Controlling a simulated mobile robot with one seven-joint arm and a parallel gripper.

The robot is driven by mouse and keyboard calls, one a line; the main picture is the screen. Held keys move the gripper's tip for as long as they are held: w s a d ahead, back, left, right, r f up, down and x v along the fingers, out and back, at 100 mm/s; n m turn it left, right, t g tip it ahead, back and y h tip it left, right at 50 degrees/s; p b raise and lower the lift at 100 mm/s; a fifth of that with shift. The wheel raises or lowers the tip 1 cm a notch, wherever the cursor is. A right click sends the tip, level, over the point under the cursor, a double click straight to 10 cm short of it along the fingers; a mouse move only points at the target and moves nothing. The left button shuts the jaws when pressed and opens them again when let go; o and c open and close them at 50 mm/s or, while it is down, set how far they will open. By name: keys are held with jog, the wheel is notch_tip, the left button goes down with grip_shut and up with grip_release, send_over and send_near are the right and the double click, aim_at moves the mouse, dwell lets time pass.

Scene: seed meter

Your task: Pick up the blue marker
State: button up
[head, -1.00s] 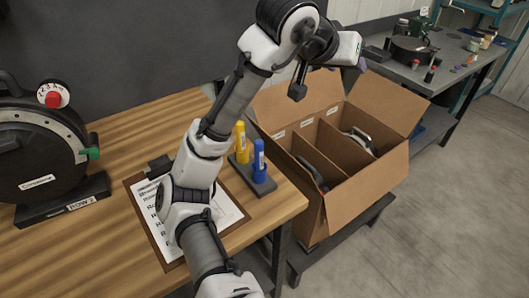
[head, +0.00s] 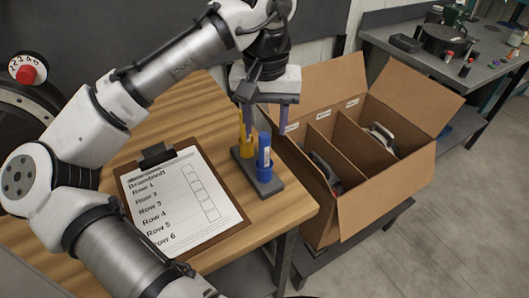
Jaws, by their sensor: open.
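The blue marker (head: 264,158) stands upright in a dark holder (head: 272,186) near the right edge of the wooden table. A yellow marker (head: 245,138) stands upright behind it in the same holder, partly hidden by a finger. My gripper (head: 265,122) is open and points down over the holder, its two fingers apart. One finger overlaps the yellow marker in the picture, and the other is above and right of the blue marker. Nothing is held. I cannot tell the exact depth between the fingers and the markers.
A clipboard (head: 239,222) with a row list lies left of the holder. A divided cardboard box (head: 387,190) with objects inside stands open at the right. A black device with a red knob (head: 27,75) is at the far left. A grey bench (head: 440,60) stands at the back right.

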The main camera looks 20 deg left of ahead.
aim_at(264, 149)
notch_tip(264, 149, down, 7)
jog(key=shift+a+f+p, duration=0.1)
jog(key=shift+f+p, duration=0.1)
jog(key=shift+p, duration=0.35)
jog(key=shift+c, duration=0.4)
grip_shut()
